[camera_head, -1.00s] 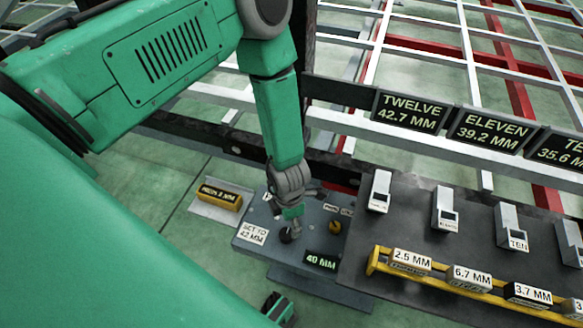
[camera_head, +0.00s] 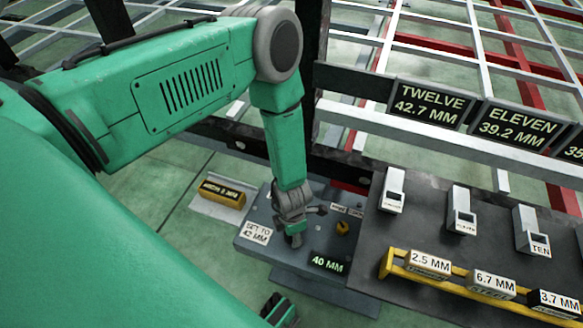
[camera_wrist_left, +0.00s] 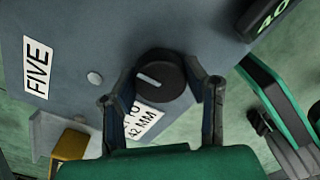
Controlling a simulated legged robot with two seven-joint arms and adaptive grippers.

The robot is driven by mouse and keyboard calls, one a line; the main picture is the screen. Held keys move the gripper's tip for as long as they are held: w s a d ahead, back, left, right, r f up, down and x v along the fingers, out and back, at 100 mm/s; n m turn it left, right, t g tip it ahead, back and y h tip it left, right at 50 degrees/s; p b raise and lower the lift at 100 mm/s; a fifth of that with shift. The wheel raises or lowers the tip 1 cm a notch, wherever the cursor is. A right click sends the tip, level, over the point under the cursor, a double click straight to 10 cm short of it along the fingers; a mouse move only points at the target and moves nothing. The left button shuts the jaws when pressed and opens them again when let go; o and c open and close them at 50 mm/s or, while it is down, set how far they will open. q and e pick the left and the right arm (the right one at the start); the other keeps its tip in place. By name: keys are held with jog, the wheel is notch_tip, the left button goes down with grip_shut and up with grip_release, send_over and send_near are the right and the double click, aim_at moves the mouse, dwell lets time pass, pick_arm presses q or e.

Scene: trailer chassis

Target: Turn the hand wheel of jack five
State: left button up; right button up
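The hand wheel of jack five is a round black knob with a white line (camera_wrist_left: 158,78), in the middle of the left wrist view. A "FIVE" label (camera_wrist_left: 38,68) is on the same grey jack block (camera_head: 262,219). My left gripper (camera_head: 294,238) points down at the block and mostly hides the wheel in the head view. In the left wrist view its fingers (camera_wrist_left: 161,72) stand apart on either side of the wheel; firm contact does not show. The block's display (camera_head: 328,264) reads 40 MM and a label (camera_head: 257,233) reads SET TO 42 MM.
A small yellow knob (camera_head: 343,228) stands on the block right of my gripper. A yellow labelled block (camera_head: 222,192) lies to the left. A dark plate (camera_head: 400,230) with gauges and a yellow rack (camera_head: 386,263) is to the right. The chassis frame runs behind.

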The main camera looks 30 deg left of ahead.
pick_arm(q)
jog(key=shift+a, duration=0.2)
jog(key=shift+c, duration=0.8)
jog(key=shift+w+d, duration=0.1)
jog(key=shift+d+r+m, duration=0.1)
jog(key=shift+d+m, duration=0.05)
jog(key=shift+m, duration=0.15)
jog(key=shift+m+p, duration=0.35)
jog(key=shift+m, duration=0.85)
jog(key=m, duration=0.5)
jog(key=shift+m+p, duration=0.3)
jog(key=shift+p, duration=0.05)
jog(key=m, duration=0.4)
jog(key=shift+w, duration=0.1)
jog(key=m+p, duration=0.1)
jog(key=m, duration=0.4)
jog(key=shift+m, duration=0.3)
